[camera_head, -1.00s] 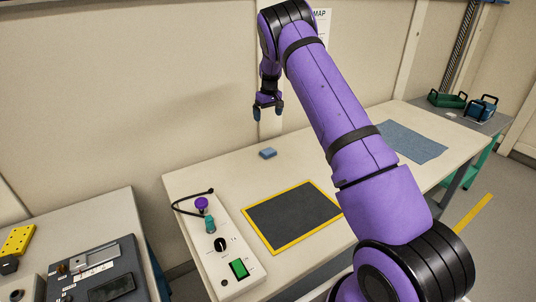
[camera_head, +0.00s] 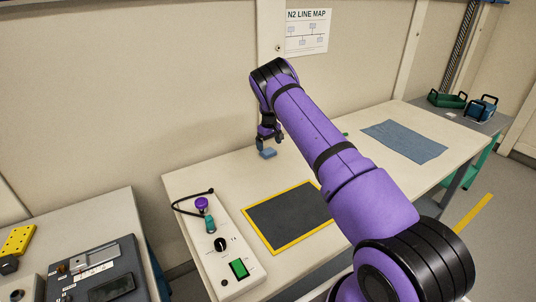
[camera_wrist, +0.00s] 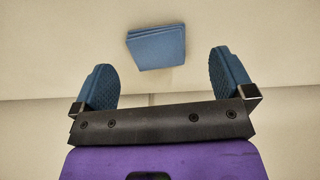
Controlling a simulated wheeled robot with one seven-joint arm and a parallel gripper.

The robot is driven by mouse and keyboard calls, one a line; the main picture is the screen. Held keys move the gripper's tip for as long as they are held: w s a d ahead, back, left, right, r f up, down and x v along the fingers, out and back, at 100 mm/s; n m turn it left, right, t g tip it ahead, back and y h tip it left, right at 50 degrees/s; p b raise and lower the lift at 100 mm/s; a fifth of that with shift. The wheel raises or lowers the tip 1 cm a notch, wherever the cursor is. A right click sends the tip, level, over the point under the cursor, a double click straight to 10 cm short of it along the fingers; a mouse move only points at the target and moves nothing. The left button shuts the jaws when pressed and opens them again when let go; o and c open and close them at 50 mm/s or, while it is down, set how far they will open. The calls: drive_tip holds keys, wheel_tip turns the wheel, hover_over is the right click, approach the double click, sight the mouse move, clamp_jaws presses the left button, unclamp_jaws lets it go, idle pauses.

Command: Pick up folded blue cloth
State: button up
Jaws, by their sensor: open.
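The folded blue cloth (camera_head: 268,154) is a small flat block on the white table, near its back edge by the wall. In the wrist view the cloth (camera_wrist: 156,46) lies beyond the fingertips, between their lines and a little left of centre. My gripper (camera_head: 269,138) points down just above the cloth in the head view. In the wrist view its blue ridged fingers (camera_wrist: 163,77) are spread apart with nothing between them. I cannot tell the exact height of the fingertips over the cloth.
A yellow-edged dark mat (camera_head: 290,218) lies in front of the cloth. A white control box (camera_head: 220,245) with knobs and a cable is at the left. A larger blue sheet (camera_head: 405,141) lies at the right. The wall (camera_head: 200,90) rises close behind the table.

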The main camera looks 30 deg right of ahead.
sight(270, 152)
drive_tip(key=f, duration=0.5)
drive_tip(key=shift+d, duration=0.2)
drive_tip(key=c, duration=0.9)
